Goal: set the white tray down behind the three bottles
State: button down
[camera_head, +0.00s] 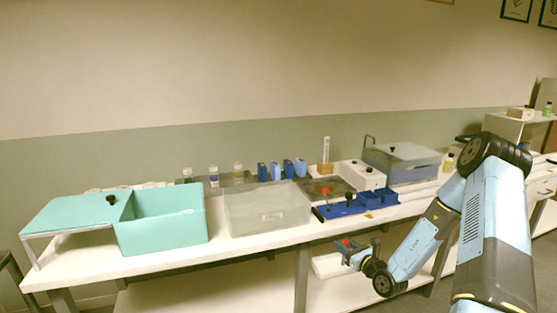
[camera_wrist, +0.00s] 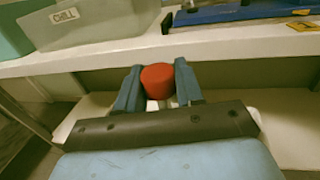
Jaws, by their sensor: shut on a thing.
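The three bottles, a dark-capped one (camera_head: 188,175), a middle one (camera_head: 213,176) and a yellowish one (camera_head: 238,173), stand in a row at the back of the long bench, near the wall. My gripper (camera_head: 348,248) is low in front of the bench, right of the bottles. In the wrist view, my gripper (camera_wrist: 158,85) is shut on a red knob (camera_wrist: 157,76). A pale, flat piece, which looks like the white tray (camera_head: 328,265), shows below the gripper. The gripper and arm hide part of it, and its join to the knob is not clear.
A teal bin (camera_head: 165,232) and a clear bin (camera_head: 265,218) stand in front of the bottles. The bench edge (camera_wrist: 230,48) is ahead.

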aim_at(343, 257)
jog(key=shift+s+a+f+h, duration=0.1)
jog(key=shift+a+f+h, duration=0.2)
jog(key=shift+f, duration=0.15)
jog(key=shift+s+a+f+m+t+h, duration=0.15)
jog(key=shift+s+f+m+t+h, duration=0.15)
jog(key=shift+m, duration=0.2)
jog(key=s+m+h, duration=0.1)
jog(key=s+f+m+t+h, duration=0.1)
jog(key=h, duration=0.1)
jog(key=s+f+m+h, duration=0.1)
jog(key=h, duration=0.1)
jog(key=shift+s+f, duration=0.1)
jog(key=shift+f, duration=0.15)
jog(key=shift+s+d+f+m+t+h, duration=0.15)
jog(key=shift+s+f+m+h, duration=0.15)
jog(key=shift+s+m+h, duration=0.3)
jog(key=shift+s+d+f+m+t+h, duration=0.15)
jog(key=shift+s+f+m+h, duration=0.15)
jog(key=shift+h, duration=0.4)
jog(key=shift+r, duration=0.1)
